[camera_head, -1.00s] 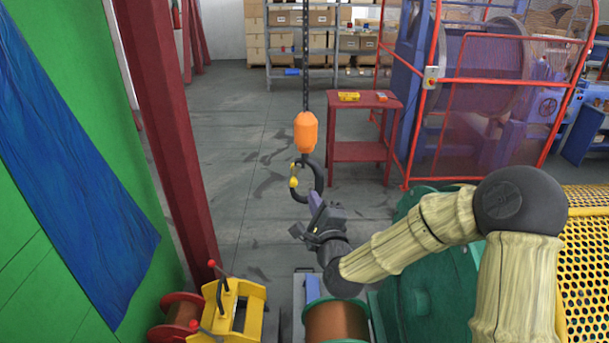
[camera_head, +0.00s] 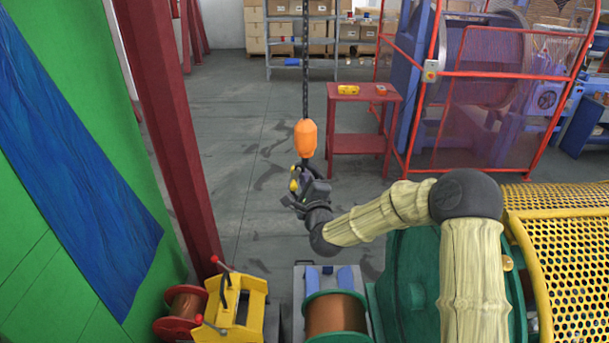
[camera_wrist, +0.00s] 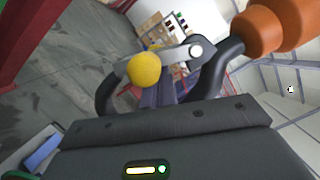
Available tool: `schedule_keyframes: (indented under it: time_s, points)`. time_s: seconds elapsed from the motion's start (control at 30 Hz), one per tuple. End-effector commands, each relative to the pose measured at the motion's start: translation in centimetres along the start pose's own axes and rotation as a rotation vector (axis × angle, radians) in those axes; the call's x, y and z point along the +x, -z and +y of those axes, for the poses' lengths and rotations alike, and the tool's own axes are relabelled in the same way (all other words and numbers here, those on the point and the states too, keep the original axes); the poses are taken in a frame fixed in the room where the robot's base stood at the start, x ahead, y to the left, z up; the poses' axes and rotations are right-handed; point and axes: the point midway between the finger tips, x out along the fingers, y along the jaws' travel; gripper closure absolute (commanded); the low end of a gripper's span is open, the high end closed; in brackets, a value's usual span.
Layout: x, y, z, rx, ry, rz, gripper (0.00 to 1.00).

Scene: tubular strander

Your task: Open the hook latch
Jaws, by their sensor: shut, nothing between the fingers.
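The orange hook block (camera_head: 306,138) hangs on a dark chain, with the black hook below it mostly hidden behind my gripper in the head view. The latch's yellow knob (camera_head: 294,185) shows at the hook's left side. In the wrist view the yellow ball (camera_wrist: 144,69) sits on the end of a grey latch lever (camera_wrist: 175,54), pivoted by a bolt near the black hook (camera_wrist: 222,62). The latch spans the hook's mouth. My gripper (camera_wrist: 155,92) is shut and empty, its fingers right at the lever beside the ball; I cannot tell whether they touch.
A red table (camera_head: 362,97) with small yellow and red items stands behind the hook. A red-framed cage (camera_head: 470,80) is at right. A yellow stand (camera_head: 240,305) and copper spools (camera_head: 335,314) are below. Floor around the hook is clear.

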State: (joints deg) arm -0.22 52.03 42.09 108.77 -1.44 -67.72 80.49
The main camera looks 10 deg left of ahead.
Motion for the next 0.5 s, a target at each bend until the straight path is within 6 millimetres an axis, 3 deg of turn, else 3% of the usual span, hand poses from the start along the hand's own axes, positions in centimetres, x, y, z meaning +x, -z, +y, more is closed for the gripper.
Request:
schedule_keyframes:
  time_s: [0.5]
  points:
    - [0.01,0.05,0.52,0.046,0.013,0.001,1.00]
